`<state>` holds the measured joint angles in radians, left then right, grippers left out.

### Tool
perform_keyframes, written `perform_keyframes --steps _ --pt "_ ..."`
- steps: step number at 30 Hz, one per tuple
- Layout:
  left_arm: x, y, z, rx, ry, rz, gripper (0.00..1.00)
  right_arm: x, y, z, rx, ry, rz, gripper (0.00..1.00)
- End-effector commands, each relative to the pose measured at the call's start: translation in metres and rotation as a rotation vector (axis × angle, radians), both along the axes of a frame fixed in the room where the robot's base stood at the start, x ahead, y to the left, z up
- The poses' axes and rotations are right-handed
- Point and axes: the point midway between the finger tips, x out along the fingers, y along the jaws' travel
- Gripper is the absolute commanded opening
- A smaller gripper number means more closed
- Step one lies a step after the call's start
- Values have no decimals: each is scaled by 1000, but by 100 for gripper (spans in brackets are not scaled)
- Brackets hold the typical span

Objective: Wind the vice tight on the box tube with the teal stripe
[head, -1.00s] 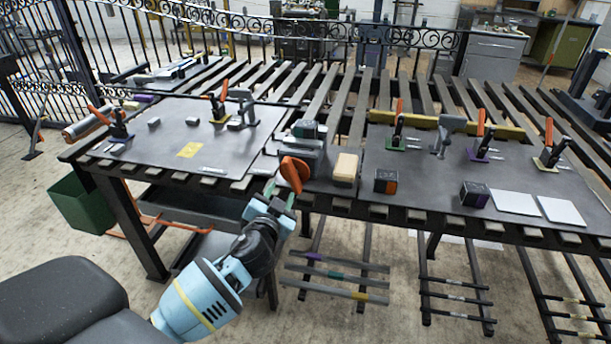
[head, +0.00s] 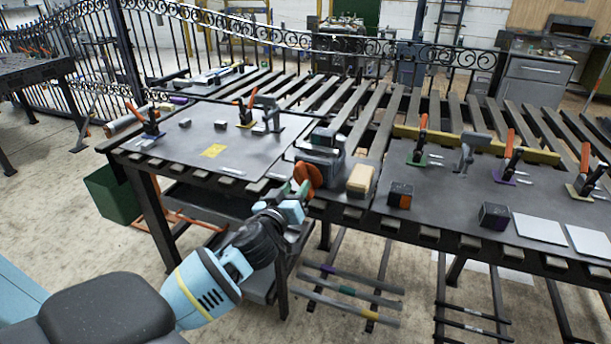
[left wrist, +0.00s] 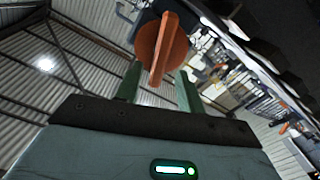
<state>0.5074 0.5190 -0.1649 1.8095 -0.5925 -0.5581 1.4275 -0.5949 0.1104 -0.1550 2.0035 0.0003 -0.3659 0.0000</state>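The vice (head: 318,160) stands near the front edge of the bench, with its round orange handle (head: 307,180) facing me. A short dark box tube (head: 325,137) with a greenish mark sits at the top of the vice; I cannot tell how firmly it is clamped. My left gripper (head: 292,194) is just in front of the handle. In the left wrist view its two green fingers (left wrist: 160,86) are apart, with the raised bar of the orange handle (left wrist: 163,45) between and beyond their tips; I see gaps on both sides. My right gripper is out of view.
A tan block (head: 361,180) stands close right of the vice. Dark blocks with orange (head: 400,195) and purple (head: 494,216) marks sit farther right. Clamps with orange levers stand on both plates. Striped bars (head: 346,291) lie on a low rack below.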

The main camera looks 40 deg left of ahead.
Motion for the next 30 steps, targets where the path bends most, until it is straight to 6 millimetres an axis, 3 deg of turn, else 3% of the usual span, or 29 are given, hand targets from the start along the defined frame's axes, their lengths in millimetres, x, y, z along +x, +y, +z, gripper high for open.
perform_keyframes --steps 9,15,28,30 --pt "42 11 2 5 -2 1 38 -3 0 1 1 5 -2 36" --pt "60 15 1 3 0 0 38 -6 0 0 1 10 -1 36" --pt "67 16 1 3 0 0 38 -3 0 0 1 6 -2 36" --pt "67 16 0 3 0 0 29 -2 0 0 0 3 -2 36"
